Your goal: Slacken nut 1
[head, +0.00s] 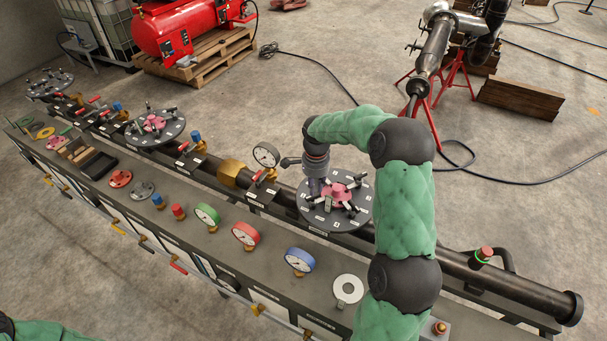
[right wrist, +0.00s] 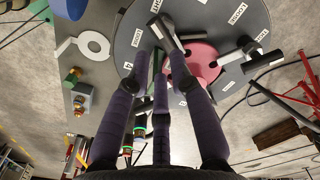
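The near flange disc (head: 350,222) is dark grey and round, with a pink hub (head: 338,193) and several black-handled nuts around it. My right gripper (head: 318,190) comes down over the disc's left side. In the right wrist view its purple fingers (right wrist: 160,62) reach onto the disc (right wrist: 128,28) around a dark handle with a pale end (right wrist: 156,25). I cannot tell whether the fingers grip it. White labels, some reading LOOSE (right wrist: 237,14), lie around the pink hub (right wrist: 206,62). Which nut is nut 1 is unclear. My left gripper is out of view.
Gauges in green (head: 208,216), red (head: 245,235) and blue (head: 299,261) stand along the bench front, with a white ring (head: 348,289) to their right. A dark pipe (head: 470,273) runs behind. Another flange disc (head: 155,128) stands farther left, and a red-buttoned post (head: 485,254) stands right.

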